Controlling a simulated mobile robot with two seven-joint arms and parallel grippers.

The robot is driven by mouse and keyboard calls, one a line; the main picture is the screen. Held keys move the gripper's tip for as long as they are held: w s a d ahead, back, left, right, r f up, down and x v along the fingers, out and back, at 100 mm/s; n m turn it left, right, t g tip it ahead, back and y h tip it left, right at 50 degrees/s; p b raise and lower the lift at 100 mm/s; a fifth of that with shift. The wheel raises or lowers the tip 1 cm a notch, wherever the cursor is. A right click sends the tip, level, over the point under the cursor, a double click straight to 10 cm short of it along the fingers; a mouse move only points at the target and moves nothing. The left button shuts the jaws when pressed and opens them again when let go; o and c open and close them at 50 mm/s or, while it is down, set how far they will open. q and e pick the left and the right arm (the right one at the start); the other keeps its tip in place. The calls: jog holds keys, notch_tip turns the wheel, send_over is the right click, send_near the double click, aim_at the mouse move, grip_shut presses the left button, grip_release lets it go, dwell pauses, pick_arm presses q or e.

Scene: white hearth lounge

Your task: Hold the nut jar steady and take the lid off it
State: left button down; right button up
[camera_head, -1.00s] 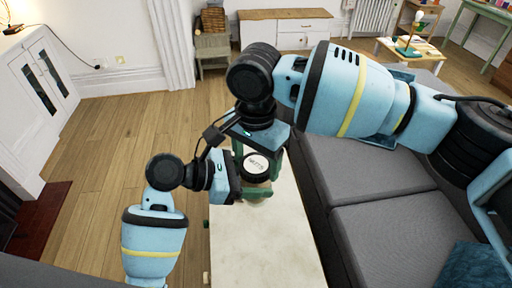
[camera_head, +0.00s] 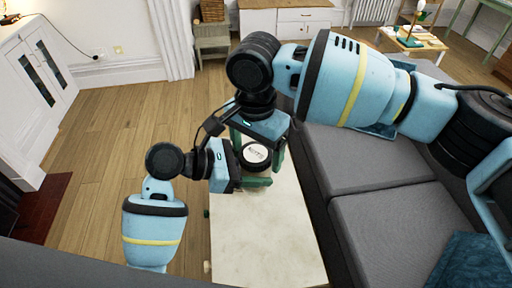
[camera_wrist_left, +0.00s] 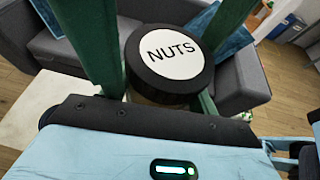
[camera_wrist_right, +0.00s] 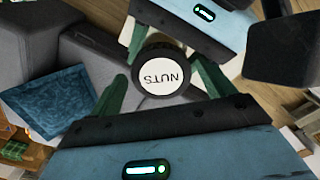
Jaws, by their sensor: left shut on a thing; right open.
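The nut jar has a round black lid (camera_head: 255,155) with a white label, which reads NUTS in the left wrist view (camera_wrist_left: 170,52) and in the right wrist view (camera_wrist_right: 161,72). The jar's body (camera_wrist_left: 155,98) shows only a little under the lid. The jar stands upright on the pale table, lid on. My left gripper (camera_head: 255,172) comes in from the left and is shut on the jar below the lid. My right gripper (camera_head: 258,150) reaches over from above, its green fingers open on either side of the lid. Contact with the lid is not seen.
The pale table top (camera_head: 262,235) is mostly clear in front of the jar. A grey sofa (camera_head: 380,215) stands close along its right side. Wood floor (camera_head: 110,160) lies open at the left. A white cabinet (camera_head: 285,18) stands at the back.

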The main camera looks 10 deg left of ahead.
jog(key=shift+r, duration=2.25)
